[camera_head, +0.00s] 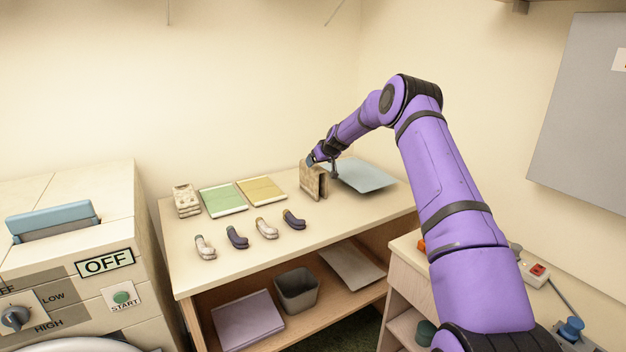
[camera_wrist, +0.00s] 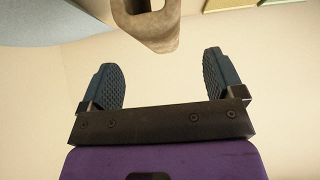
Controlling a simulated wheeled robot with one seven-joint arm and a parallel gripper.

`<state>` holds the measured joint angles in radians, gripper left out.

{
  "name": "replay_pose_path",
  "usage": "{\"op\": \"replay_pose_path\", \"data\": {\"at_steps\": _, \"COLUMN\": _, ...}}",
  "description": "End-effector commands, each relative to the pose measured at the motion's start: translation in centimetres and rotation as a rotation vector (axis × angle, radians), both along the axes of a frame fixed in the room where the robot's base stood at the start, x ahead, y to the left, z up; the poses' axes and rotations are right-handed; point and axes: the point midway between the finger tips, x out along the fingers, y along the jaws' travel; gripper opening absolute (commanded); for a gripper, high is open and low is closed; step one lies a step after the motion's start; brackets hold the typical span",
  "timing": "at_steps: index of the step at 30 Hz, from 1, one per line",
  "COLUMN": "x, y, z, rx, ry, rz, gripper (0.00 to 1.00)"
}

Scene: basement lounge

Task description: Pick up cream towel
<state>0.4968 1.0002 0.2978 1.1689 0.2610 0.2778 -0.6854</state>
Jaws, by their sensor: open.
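Another beige folded stack (camera_head: 187,201) lies at the table's left back; I cannot tell for sure which is the cream towel. My gripper (camera_head: 322,158) is at the top right of the standing piece, partly hidden by my wrist. In the wrist view my gripper (camera_wrist: 160,62) is open, with nothing between its blue fingers. The standing piece (camera_wrist: 150,28) shows beyond the fingertips, apart from them.
Green (camera_head: 223,198) and yellow (camera_head: 261,190) flat cloths lie left of the standing piece. A blue flat sheet (camera_head: 361,175) lies right of it. Several sock-like items (camera_head: 266,229) line the front. A grey bin (camera_head: 297,289) is on the shelf below. Walls close off the back.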

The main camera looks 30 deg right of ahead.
Motion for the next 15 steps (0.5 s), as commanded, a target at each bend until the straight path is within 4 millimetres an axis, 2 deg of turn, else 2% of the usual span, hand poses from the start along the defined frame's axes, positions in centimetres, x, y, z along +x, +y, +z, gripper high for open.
{"op": "replay_pose_path", "data": {"at_steps": 8, "x": 1.1, "y": 0.1, "z": -1.2, "rx": 0.001, "ry": 0.002, "rz": 0.001, "gripper": 0.87}}
{"op": "replay_pose_path", "data": {"at_steps": 15, "x": 3.2, "y": -0.1, "z": -3.3, "rx": -0.001, "ry": 0.002, "rz": 0.002, "gripper": 0.87}}
